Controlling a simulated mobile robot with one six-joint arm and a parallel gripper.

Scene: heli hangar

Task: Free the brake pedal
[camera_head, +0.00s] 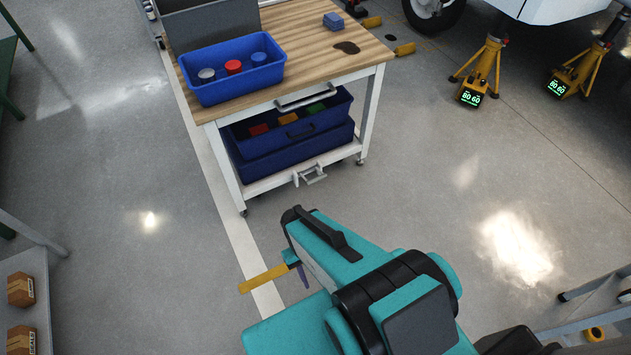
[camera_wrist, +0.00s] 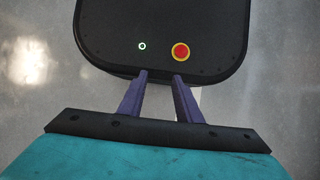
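A grey metal pedal-like bracket (camera_head: 312,175) sits low at the front of the wheeled workbench (camera_head: 216,140), at the lower shelf edge. I take it for the brake pedal; what holds it is too small to tell. My gripper (camera_head: 303,278) points down over the floor, nearer to me than the bench and clear of the bracket. Only one purple finger shows there. In the wrist view my gripper (camera_wrist: 162,78) has its two purple fingers apart and nothing between them. The bracket is not in the wrist view. A yellow bar (camera_head: 262,279) shows beside my gripper; whether they touch cannot be told.
A blue bin (camera_head: 231,88) with cans stands on the bench top; a blue crate (camera_head: 300,132) with coloured items sits below. Yellow jacks (camera_head: 484,70) stand at the upper right. A shelf with boxes (camera_head: 20,289) is at the left.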

